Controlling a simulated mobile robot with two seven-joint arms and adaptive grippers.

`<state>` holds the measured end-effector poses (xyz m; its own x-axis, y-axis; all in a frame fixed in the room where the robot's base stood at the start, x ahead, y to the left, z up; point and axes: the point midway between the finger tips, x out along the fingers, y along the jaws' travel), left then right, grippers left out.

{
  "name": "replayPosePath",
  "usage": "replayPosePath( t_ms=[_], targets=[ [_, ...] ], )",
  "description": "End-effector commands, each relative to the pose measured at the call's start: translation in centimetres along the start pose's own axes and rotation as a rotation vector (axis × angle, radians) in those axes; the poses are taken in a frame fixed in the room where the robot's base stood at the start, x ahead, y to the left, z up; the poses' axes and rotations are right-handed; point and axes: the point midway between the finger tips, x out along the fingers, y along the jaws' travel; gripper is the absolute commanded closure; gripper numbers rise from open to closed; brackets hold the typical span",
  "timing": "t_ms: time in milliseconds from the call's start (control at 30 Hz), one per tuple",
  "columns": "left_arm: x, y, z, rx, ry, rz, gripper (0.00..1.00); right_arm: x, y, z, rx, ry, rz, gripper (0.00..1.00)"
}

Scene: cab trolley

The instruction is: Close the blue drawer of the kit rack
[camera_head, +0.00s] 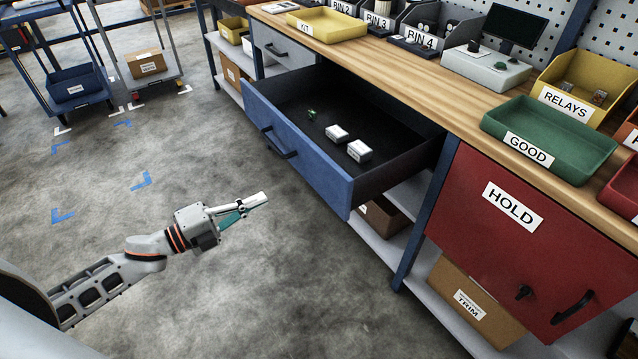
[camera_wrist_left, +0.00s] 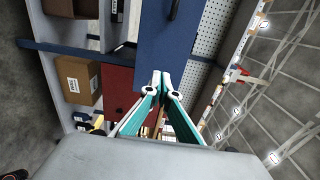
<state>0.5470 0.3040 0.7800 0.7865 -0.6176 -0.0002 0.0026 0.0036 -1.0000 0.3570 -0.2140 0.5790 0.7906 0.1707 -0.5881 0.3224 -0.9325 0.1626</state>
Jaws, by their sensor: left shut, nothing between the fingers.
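The blue drawer (camera_head: 300,148) is pulled well out from under the wooden bench, with its dark inside showing. Two small white boxes (camera_head: 358,150) and a small green item (camera_head: 311,114) lie in it. A dark handle (camera_head: 279,143) is on its front. My left gripper (camera_head: 262,199) is shut and empty, in front of the drawer, below and near the right part of its front face and apart from it in the head view. In the left wrist view the gripper (camera_wrist_left: 160,78) points at the blue drawer front (camera_wrist_left: 163,45). My right gripper is not in view.
The bench top (camera_head: 400,70) holds a yellow tray (camera_head: 327,24), a green tray (camera_head: 550,138) and bins. A red cabinet (camera_head: 530,235) marked HOLD stands right of the drawer. A trolley with a blue bin (camera_head: 73,88) is far left. The floor before the drawer is clear.

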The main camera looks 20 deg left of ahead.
Motion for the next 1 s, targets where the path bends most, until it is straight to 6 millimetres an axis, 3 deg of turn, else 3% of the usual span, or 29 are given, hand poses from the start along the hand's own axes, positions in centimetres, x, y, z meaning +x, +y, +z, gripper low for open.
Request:
replayPosePath(
  t_ms=[700,1000],
  targets=[
    [11.3,-0.2,0.1,-0.002,-0.003,-0.003,1.00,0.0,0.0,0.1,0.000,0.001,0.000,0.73],
    [13.5,-0.1,0.0,-0.005,-0.003,-0.001,1.00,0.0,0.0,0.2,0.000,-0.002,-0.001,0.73]
  ],
)
